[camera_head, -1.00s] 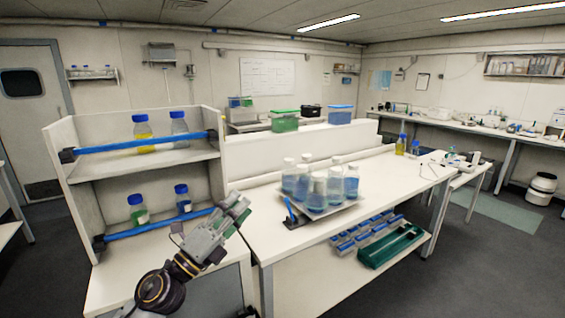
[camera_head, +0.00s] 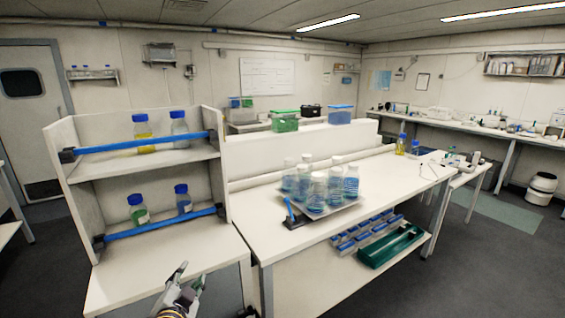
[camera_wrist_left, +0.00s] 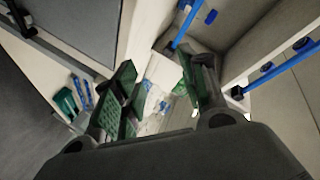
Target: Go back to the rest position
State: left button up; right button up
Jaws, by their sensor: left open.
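My left gripper (camera_head: 188,285) is low in the head view, at the front edge of the white bench below the shelf unit. Its fingers are apart and hold nothing. In the left wrist view the two fingers of the left gripper (camera_wrist_left: 160,92) frame an empty gap, with the bench and shelf beyond them. My right gripper is not in view.
A white shelf unit (camera_head: 82,226) with blue bars (camera_head: 150,232) holds several bottles. Right of it, a tray (camera_head: 345,205) of several blue-liquid bottles stands on the bench (camera_head: 275,235). A green bin (camera_head: 390,246) sits on a lower shelf.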

pick_arm(q)
jog(key=s+d+f+n+g+h, duration=0.25)
jog(key=s+f+n+g, duration=0.25)
jog(key=s+f+g, duration=1.15)
jog(key=s+f+t, duration=0.2)
jog(key=s+f, duration=0.2)
jog(key=f, duration=1.3)
jog(key=s+f+t, duration=0.2)
jog(key=s+f, duration=0.1)
jog(key=f, duration=1.4)
jog(key=s+a+f, duration=0.2)
jog(key=s+f, duration=0.8)
jog(key=s, duration=0.1)
jog(key=s+a+f+g, duration=0.1)
jog(key=s+a+f, duration=0.2)
jog(key=s+f, duration=0.7)
jog(key=shift+s+a+f, duration=0.2)
jog(key=shift+s+f, duration=0.1)
jog(key=shift+s, duration=0.35)
jog(key=shift+g+y, duration=0.25)
